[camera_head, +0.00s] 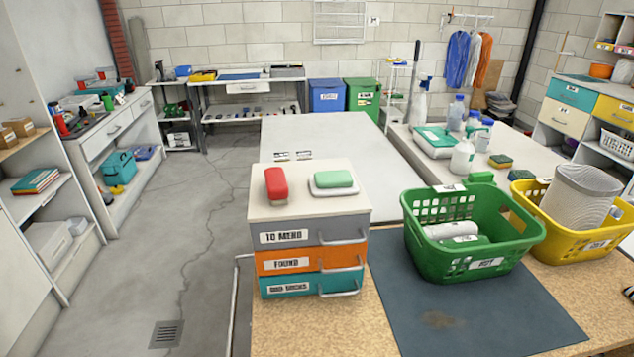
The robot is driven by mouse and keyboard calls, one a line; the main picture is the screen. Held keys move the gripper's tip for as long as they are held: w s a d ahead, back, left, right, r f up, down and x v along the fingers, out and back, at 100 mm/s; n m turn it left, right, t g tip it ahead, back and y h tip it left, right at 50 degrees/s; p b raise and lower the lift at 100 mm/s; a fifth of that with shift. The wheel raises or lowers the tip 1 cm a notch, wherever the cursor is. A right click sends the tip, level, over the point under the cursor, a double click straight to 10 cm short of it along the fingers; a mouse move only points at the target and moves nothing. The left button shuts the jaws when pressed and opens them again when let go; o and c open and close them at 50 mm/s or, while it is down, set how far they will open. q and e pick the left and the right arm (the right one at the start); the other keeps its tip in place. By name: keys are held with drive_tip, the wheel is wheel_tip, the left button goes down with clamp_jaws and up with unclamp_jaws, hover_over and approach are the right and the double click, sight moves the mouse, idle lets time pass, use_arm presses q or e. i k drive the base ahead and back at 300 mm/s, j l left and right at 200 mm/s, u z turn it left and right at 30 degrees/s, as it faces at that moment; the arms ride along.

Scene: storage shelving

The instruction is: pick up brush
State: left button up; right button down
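A red rounded block (276,184) lies on the white top of a small drawer unit (309,207). I see no other thing that is clearly a brush. Neither of my grippers is in view.
The drawer unit stands on a speckled worktop (320,325) beside a dark mat (465,315). A green basket (425,245) with rolled cloths and a yellow basket (565,241) stand on the right. Behind are bottles, sponges and a bare white table (335,135).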

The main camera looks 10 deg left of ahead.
sight(276, 182)
drive_tip(key=i+j+z, duration=0.1)
drive_tip(key=j+z, duration=0.75)
drive_tip(key=j, duration=0.15)
drive_tip(key=k+j+z, duration=0.1)
drive_tip(key=j+z, duration=0.3)
drive_tip(key=k+j+z, duration=0.2)
drive_tip(key=j+z, duration=0.25)
drive_tip(key=j, duration=0.15)
